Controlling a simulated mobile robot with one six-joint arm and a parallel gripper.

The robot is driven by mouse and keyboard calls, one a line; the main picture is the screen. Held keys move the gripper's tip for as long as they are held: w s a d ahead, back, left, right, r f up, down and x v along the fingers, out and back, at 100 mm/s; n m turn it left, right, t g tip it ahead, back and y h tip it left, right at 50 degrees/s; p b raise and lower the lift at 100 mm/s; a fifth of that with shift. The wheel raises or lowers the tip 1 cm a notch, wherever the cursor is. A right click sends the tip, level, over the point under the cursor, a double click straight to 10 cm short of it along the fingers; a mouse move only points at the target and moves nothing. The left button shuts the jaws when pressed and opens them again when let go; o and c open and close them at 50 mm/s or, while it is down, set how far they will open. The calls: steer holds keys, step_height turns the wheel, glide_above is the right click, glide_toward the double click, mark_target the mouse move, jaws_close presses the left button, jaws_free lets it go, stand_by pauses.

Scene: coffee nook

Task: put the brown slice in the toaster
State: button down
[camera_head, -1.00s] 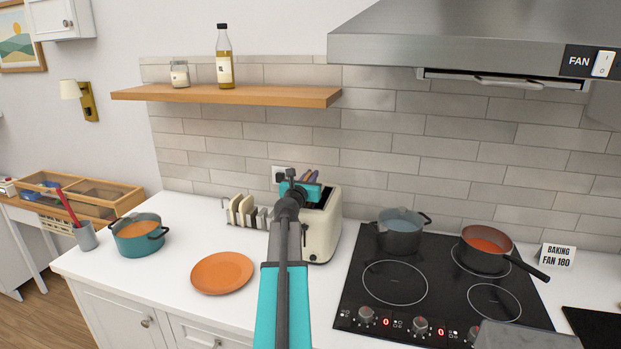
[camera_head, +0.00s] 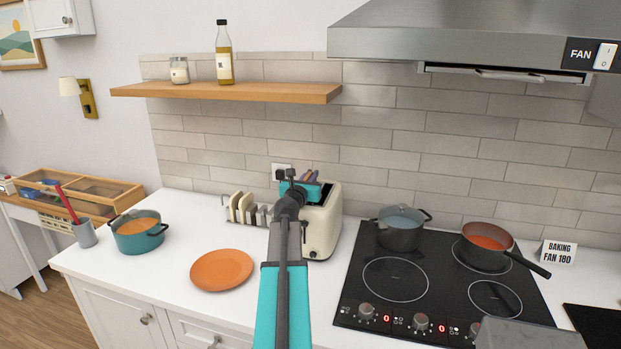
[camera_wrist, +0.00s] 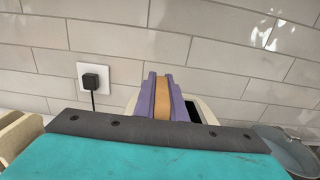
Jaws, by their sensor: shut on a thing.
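The brown slice (camera_wrist: 169,103) shows in the wrist view as a tan strip between the two purple fingers of my gripper (camera_wrist: 168,92). My gripper is shut on it. The cream toaster (camera_head: 324,226) stands on the counter, and in the wrist view (camera_wrist: 208,110) part of its top and a dark slot show just right of the fingers. The slice is over the toaster's top. Its lower part is hidden, so I cannot tell whether it is inside a slot. In the head view my arm covers the toaster's left side and most of the gripper.
A rack (camera_head: 228,208) with pale slices stands left of the toaster. An orange plate (camera_head: 221,270) and a teal pot (camera_head: 138,236) are further left. The black hob (camera_head: 440,285) with a grey pot (camera_head: 400,234) is at right. A wall shelf (camera_head: 230,93) hangs above.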

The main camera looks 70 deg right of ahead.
steer(key=shift+f, duration=0.1)
steer(key=c, duration=1.7)
jaws_free()
steer(key=shift+c, duration=0.2)
steer(key=shift+a, duration=0.2)
